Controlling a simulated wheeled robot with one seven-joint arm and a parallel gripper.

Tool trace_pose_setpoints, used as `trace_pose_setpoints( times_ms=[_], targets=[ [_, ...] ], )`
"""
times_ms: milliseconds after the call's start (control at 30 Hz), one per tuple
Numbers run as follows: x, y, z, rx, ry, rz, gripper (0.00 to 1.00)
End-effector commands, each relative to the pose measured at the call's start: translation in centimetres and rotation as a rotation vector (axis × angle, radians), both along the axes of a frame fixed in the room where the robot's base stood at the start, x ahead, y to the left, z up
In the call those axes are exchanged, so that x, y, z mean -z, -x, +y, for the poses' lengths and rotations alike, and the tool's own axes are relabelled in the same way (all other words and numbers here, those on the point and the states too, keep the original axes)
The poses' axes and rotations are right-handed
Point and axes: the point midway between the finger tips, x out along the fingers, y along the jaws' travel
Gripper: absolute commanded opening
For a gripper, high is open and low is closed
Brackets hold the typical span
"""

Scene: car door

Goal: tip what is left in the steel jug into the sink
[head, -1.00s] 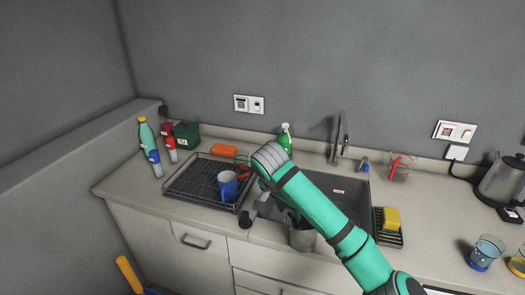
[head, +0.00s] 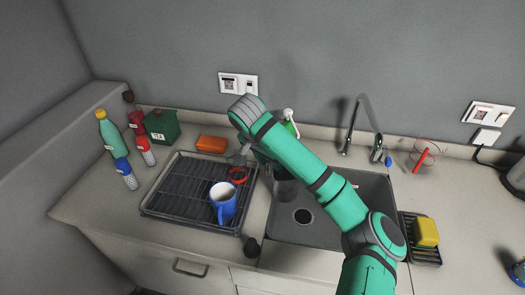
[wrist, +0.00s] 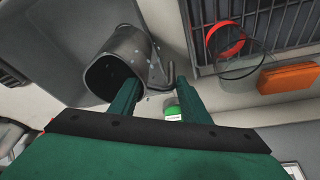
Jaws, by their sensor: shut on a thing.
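The steel jug (wrist: 125,60) is grey, and its dark open mouth faces the camera in the wrist view. In the head view the jug (head: 285,188) shows partly below my green arm, over the left part of the sink (head: 345,233). My gripper (wrist: 158,90) is shut on the jug at its handle side, with the handle (wrist: 167,76) between the fingers. In the head view my arm hides the fingers. The sink is a dark grey basin with a round drain. The jug's contents and exact tilt cannot be told.
A drying rack (head: 180,200) with a blue mug (head: 223,203) and a red-rimmed glass stands left of the sink. A green bottle (head: 290,122) and the tap (head: 352,128) stand behind. A yellow sponge (head: 426,232) lies on the right.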

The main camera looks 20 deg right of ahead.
Motion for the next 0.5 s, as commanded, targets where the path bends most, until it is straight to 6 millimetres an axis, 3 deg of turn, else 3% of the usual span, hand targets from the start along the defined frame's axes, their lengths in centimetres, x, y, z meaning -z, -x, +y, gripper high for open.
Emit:
trace_pose_setpoints(
  times_ms=[500],
  targets=[
    [-0.32,0.95,-0.28,-0.004,-0.057,-0.097,0.00]
  ],
)
